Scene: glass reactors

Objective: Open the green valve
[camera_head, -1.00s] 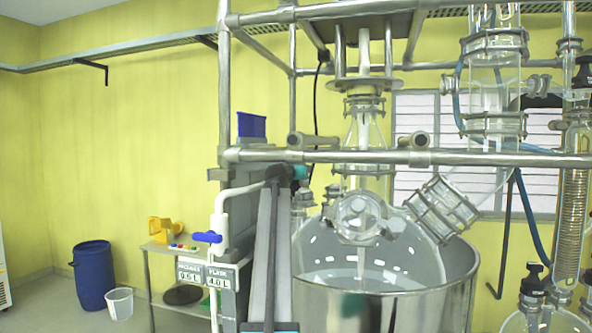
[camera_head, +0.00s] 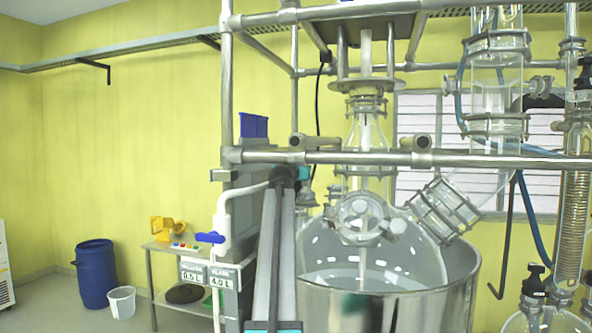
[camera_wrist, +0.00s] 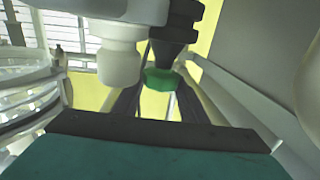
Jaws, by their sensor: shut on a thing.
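The green valve (camera_wrist: 160,78) shows in the wrist view as a green knob under a black fitting, beside white pipework. My gripper (camera_wrist: 158,93) reaches towards it from below, with one dark finger on each side. The gripper is shut on the green valve; the exact contact is partly hidden by the knob and the fingers.
The steel vessel (camera_head: 455,300) with glassware stands right of my arm. A horizontal steel bar (camera_head: 500,161) crosses above. A blue barrel (camera_head: 95,275) and white bucket (camera_head: 121,303) stand farther left.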

